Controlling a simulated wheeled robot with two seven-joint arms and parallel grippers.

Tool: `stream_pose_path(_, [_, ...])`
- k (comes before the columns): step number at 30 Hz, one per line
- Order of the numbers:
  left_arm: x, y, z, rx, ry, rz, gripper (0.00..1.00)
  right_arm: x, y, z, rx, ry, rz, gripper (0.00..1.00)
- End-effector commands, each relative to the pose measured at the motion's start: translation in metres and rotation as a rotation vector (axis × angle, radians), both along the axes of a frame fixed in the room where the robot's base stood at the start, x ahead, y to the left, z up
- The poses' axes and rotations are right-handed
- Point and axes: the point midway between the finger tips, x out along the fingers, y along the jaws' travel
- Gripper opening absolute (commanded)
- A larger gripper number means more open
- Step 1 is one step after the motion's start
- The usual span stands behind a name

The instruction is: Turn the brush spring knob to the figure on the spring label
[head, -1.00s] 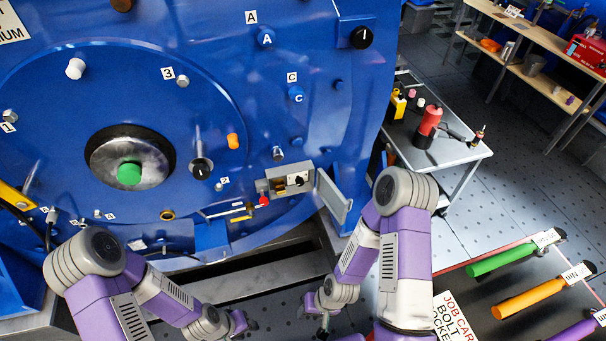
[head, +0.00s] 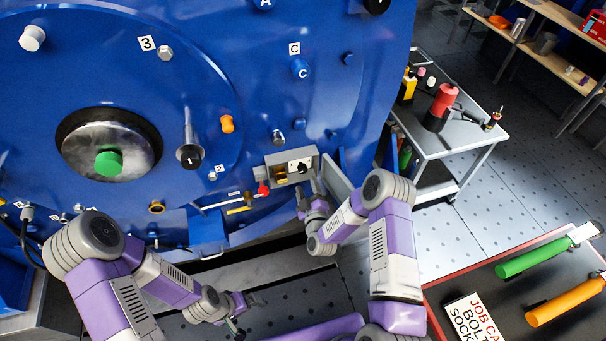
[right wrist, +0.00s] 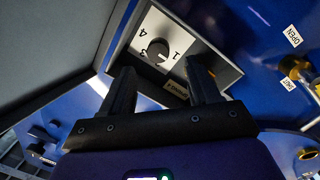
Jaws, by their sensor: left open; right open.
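The brush spring knob (right wrist: 158,51) is a small dark round knob on a white dial plate in the right wrist view. I make out the figures 1, 3 and 4 around it; its pointer is too small to read. In the head view the knob (head: 303,167) sits in the open grey box (head: 272,159) on the blue motor. My left gripper (head: 244,304) is open and empty, low, left of centre.
The box's grey door (head: 335,178) stands open, close to my right gripper. A red knob (head: 263,188) and a rod sit left of the box. A trolley (head: 455,143) with tools stands to the right. A dark board with coloured handles (head: 533,257) lies front right.

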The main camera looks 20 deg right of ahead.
Motion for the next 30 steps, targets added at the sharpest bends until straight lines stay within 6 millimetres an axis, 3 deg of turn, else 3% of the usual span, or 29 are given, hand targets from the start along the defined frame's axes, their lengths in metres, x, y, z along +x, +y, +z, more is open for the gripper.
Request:
stream_pose_path(13, [0.0, 0.0, -0.021, 0.0, 0.0, 0.0, 1.0, 0.062, -0.006, 0.0, -0.008, -0.011, -0.006, 0.61])
stream_pose_path(25, [0.0, 0.0, -0.023, 0.0, 0.0, 0.0, 1.0, 0.073, -0.005, 0.002, -0.006, -0.006, -0.004, 0.61])
stream_pose_path(26, [0.0, 0.0, -0.023, 0.0, 0.0, 0.0, 1.0, 0.073, -0.005, 0.002, -0.006, -0.006, -0.004, 0.59])
stream_pose_path(30, [0.0, 0.0, -0.023, 0.0, 0.0, 0.0, 1.0, 0.073, -0.005, 0.002, -0.006, -0.006, -0.004, 0.38])
